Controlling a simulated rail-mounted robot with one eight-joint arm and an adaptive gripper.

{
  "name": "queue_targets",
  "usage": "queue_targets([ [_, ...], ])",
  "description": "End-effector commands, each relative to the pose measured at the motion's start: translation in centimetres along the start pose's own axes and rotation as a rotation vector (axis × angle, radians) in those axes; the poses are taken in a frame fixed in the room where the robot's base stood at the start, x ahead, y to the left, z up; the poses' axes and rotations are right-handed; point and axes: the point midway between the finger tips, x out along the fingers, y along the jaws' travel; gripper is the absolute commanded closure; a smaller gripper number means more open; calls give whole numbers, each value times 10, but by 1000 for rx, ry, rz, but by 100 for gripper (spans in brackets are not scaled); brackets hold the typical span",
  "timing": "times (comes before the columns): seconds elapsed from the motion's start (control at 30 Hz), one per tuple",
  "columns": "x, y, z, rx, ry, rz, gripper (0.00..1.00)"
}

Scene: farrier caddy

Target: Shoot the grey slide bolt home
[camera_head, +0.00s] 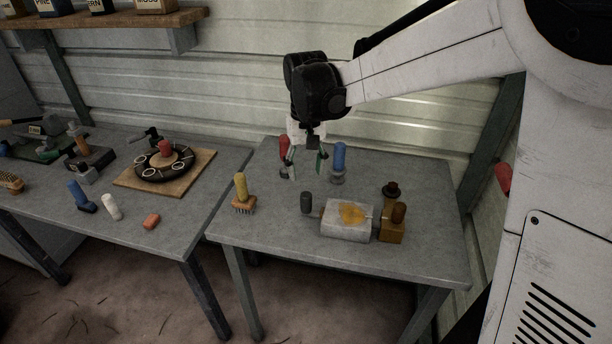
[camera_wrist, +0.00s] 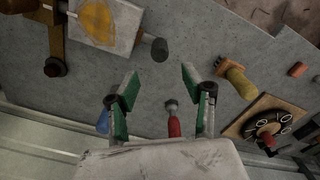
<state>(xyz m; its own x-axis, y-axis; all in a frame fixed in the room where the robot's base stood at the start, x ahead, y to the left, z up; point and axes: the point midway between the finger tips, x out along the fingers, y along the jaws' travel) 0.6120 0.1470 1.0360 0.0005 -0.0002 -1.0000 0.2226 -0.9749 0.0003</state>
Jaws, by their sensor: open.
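The slide bolt has a pale grey block (camera_head: 345,231) with a yellow-orange patch on top, on the right-hand table. A dark grey knob (camera_head: 306,202) sticks out at its left on a short rod. A brown bracket (camera_head: 392,234) stands close at its right. In the wrist view the block (camera_wrist: 122,36) is at the top, with the knob (camera_wrist: 159,48) beside it and the bracket (camera_wrist: 57,42) at the far side. My gripper (camera_head: 305,162) is open and empty, above the table behind the knob. Its fingers (camera_wrist: 158,82) point toward the knob in the wrist view, apart from it.
A red-handled tool (camera_head: 284,145) and a blue-handled tool (camera_head: 339,158) stand near my gripper. A yellow-handled brush (camera_head: 242,190) is left of the knob. The front of this table is clear. The left table holds a round dial on a wooden board (camera_head: 196,179).

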Motion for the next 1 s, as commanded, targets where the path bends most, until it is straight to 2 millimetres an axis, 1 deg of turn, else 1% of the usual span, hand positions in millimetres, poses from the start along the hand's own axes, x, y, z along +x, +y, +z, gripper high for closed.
queue_targets([
  [0.03,-7,0,0,44,0,0,56],
  [0.17,-21,0,0,243,0,0,56],
  [0.3,-35,1,-1,480,0,0,56],
  [0.4,-41,1,-1,613,0,0,56],
  [0.57,-43,1,-1,728,-1,0,56],
  [0.67,-38,1,-1,746,-1,0,56],
  [0.77,-27,1,-1,745,-1,0,56],
  [0.87,-12,1,-1,744,-1,0,56],
  [1.0,15,1,-1,744,-1,0,56],
])
